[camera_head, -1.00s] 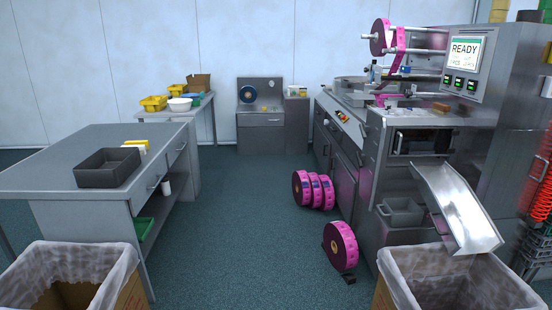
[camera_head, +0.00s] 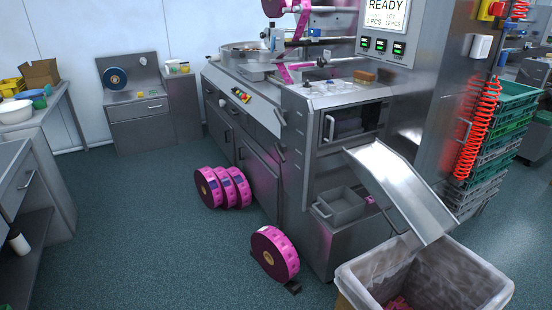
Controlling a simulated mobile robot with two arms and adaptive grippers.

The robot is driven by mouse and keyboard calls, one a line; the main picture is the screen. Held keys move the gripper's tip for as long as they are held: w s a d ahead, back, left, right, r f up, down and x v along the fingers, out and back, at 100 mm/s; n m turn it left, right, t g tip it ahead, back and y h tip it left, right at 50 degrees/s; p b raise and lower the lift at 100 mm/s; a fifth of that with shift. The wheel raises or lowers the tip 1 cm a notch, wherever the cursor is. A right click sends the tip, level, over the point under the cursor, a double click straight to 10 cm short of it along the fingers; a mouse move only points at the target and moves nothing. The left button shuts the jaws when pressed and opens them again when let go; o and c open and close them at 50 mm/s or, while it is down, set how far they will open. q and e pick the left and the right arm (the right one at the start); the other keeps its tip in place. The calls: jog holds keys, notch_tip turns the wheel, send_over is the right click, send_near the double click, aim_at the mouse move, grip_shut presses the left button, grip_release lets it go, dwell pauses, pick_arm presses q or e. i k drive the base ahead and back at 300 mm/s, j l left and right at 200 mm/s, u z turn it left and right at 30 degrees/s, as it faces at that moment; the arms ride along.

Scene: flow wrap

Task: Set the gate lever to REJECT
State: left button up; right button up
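The wrapping machine (camera_head: 300,180) stands in the middle to right of the head view. A shiny metal chute (camera_head: 398,188) slopes from its end down toward a lined bin. Small dark handles show at the machine's near corner, one higher (camera_head: 281,116) and one lower (camera_head: 280,154). A thin bar (camera_head: 385,218) shows below the chute. I cannot tell which of these, if any, is the gate lever, and no REJECT marking is readable. The panel (camera_head: 388,18) reads READY. Neither of my grippers is in view.
A lined bin (camera_head: 490,292) with pink pieces inside stands under the chute. Pink film rolls (camera_head: 274,254) stand on the floor in front of the machine. Stacked green and grey crates (camera_head: 500,120) stand at right. The floor (camera_head: 130,220) at left centre is clear.

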aim_at(278, 150)
jog(key=i+j+z, duration=0.1)
jog(key=i+j, duration=0.35)
jog(key=i, duration=0.35)
jog(key=i+j, duration=0.15)
jog(key=i, duration=0.35)
jog(key=i+j+z, duration=0.1)
jog(key=i, duration=0.45)
jog(key=i+j, duration=0.35)
jog(key=i, duration=0.15)
